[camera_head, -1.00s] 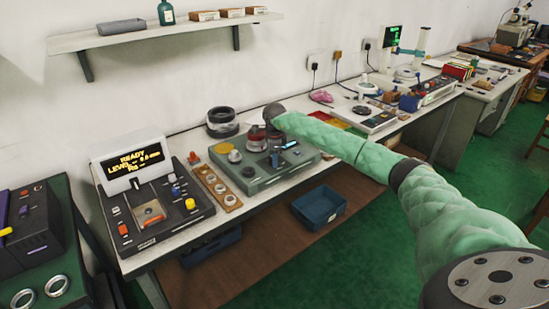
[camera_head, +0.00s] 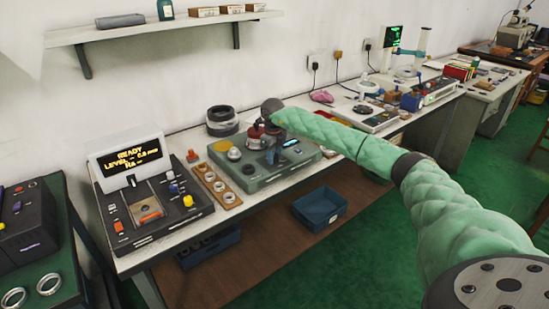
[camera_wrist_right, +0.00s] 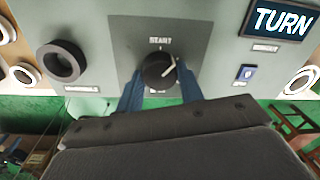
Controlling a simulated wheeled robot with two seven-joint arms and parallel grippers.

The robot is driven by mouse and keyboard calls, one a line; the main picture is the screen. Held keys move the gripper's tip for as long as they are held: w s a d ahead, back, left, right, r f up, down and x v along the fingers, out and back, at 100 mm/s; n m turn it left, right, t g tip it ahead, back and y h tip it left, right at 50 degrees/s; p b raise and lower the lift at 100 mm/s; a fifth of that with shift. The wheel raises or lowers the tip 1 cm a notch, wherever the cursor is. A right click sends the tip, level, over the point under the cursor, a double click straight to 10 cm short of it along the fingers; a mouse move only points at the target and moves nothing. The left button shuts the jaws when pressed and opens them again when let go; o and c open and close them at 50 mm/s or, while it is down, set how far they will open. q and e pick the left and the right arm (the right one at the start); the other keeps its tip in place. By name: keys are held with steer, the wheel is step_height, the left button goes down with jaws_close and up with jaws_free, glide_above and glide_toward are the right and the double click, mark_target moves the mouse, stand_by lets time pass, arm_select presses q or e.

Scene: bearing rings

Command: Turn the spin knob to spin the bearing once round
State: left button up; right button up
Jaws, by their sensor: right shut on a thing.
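The spin knob (camera_wrist_right: 159,70) is a round black knob with a white pointer, on a grey-green panel marked START. In the right wrist view its pointer is turned to the upper right, a little clockwise of the START mark. My right gripper (camera_wrist_right: 161,88) has its two blue fingers on either side of the knob and is shut on it. In the head view my right gripper (camera_head: 270,150) is over the grey-green bearing unit (camera_head: 262,181) and hides the knob. A small display (camera_wrist_right: 283,20) on the panel reads TURN. My left gripper is out of view.
A black tester (camera_head: 150,230) with a READY display stands left of the unit, with a wooden strip of rings (camera_head: 228,197) between them. A dark ring stack (camera_head: 222,121) stands behind. A wall shelf (camera_head: 150,32) is above. A blue bin (camera_head: 320,208) sits below the bench.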

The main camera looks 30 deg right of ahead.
steer(key=m+b, duration=0.1)
steer(key=m, duration=0.7)
steer(key=shift+w+a+r+b, duration=0.1)
steer(key=shift+b, duration=0.2)
steer(key=shift+m, duration=0.9)
steer(key=m, duration=0.4)
steer(key=shift+g, duration=0.3)
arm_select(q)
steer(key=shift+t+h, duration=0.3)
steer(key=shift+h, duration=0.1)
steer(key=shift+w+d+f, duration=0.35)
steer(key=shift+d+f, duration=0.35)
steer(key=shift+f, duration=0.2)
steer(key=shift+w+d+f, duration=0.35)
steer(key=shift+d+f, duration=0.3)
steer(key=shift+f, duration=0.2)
arm_select(e)
steer(key=shift+w+m, duration=0.1)
steer(key=shift+m, duration=1.2)
steer(key=o, duration=0.9)
steer(key=shift+c, duration=0.2)
steer(key=shift+o, duration=0.7)
